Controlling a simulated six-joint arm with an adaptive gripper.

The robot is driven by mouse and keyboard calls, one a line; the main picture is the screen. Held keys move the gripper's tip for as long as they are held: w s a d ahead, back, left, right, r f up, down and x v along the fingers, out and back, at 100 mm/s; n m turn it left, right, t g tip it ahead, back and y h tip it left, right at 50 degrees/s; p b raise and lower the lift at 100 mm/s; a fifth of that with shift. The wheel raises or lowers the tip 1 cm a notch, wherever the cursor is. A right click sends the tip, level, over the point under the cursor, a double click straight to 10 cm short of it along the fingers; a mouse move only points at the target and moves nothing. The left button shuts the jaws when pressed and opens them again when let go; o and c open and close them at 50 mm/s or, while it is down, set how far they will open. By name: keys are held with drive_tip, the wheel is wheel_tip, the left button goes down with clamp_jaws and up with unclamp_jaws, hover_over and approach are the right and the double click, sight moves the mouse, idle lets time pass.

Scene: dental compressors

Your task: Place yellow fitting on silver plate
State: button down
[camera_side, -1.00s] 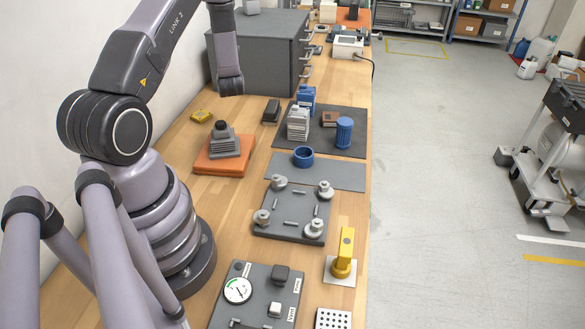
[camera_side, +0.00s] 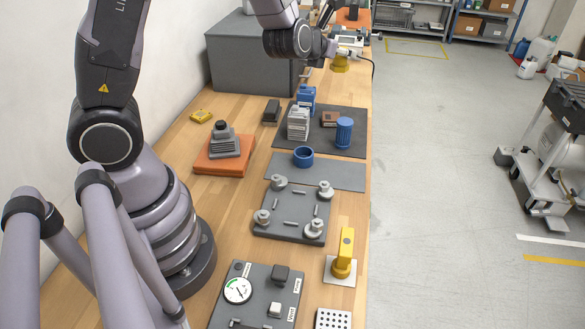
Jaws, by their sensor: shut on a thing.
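My gripper (camera_side: 338,52) is at the far end of the bench, beyond the dark grey mat. It is shut on a yellow fitting (camera_side: 340,64), which hangs just below it; the fingers are small and partly hidden. A flat silver-grey plate (camera_side: 340,176) lies mid-bench with a blue ring (camera_side: 303,157) on its left part. A small square silver plate (camera_side: 332,279) lies near the front right edge, with an upright yellow part (camera_side: 346,250) standing on it. The gripper is far from both plates.
A dark grey mat (camera_side: 357,117) holds bottles and a blue cylinder (camera_side: 344,132). A fixture plate with several round posts (camera_side: 289,233) sits nearer. An orange base (camera_side: 222,157) and a small yellow block (camera_side: 201,117) are at left. A grey cabinet (camera_side: 240,60) stands behind.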

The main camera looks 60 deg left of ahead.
drive_tip(key=s+a+f+n+g+y, duration=0.3)
drive_tip(key=s+f+n+g+y, duration=0.15)
drive_tip(key=f, duration=0.35)
drive_tip(key=s+a+f+n+g+y, duration=0.35)
drive_tip(key=s+f+n, duration=0.2)
drive_tip(key=f, duration=0.25)
drive_tip(key=g, duration=0.1)
hover_over(319, 149)
drive_tip(key=s, duration=0.1)
drive_tip(key=shift+n, duration=0.4)
drive_tip(key=f, duration=0.8)
drive_tip(key=shift+s+d+f, duration=0.1)
drive_tip(key=shift+d+f, duration=0.1)
drive_tip(key=shift+f, duration=0.1)
drive_tip(key=shift+w+a+f, duration=0.1)
drive_tip(key=shift+w+f, duration=0.35)
drive_tip(key=shift+f, duration=0.1)
drive_tip(key=shift+w+f, duration=0.1)
drive_tip(key=shift+f, duration=1.55)
